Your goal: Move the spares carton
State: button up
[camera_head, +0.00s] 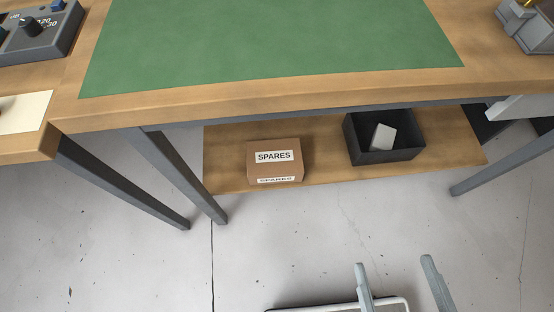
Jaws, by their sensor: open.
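The spares carton (276,170) is a small brown box with white SPARES labels on its top and front. It sits on the left part of the wooden lower shelf (225,155) under the workbench, near the shelf's front edge. My gripper (397,270) shows at the bottom of the view, to the right of the carton and nearer to me. Its two grey fingers are apart with only floor visible between them. It is clear of the carton and the shelf.
A black open bin (365,152) with a pale object (383,136) inside stands on the shelf, right of the carton. The benchtop (250,100) with a green mat (270,40) overhangs the shelf. Dark metal legs (185,175) stand at left, another (500,165) at right.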

aim_at(278, 161)
jog(key=i+l, duration=0.1)
jog(key=i, duration=0.25)
jog(key=i+l, duration=0.1)
jog(key=i, duration=0.2)
jog(key=u, duration=1.7)
jog(key=i+l, duration=0.05)
jog(key=l, duration=0.05)
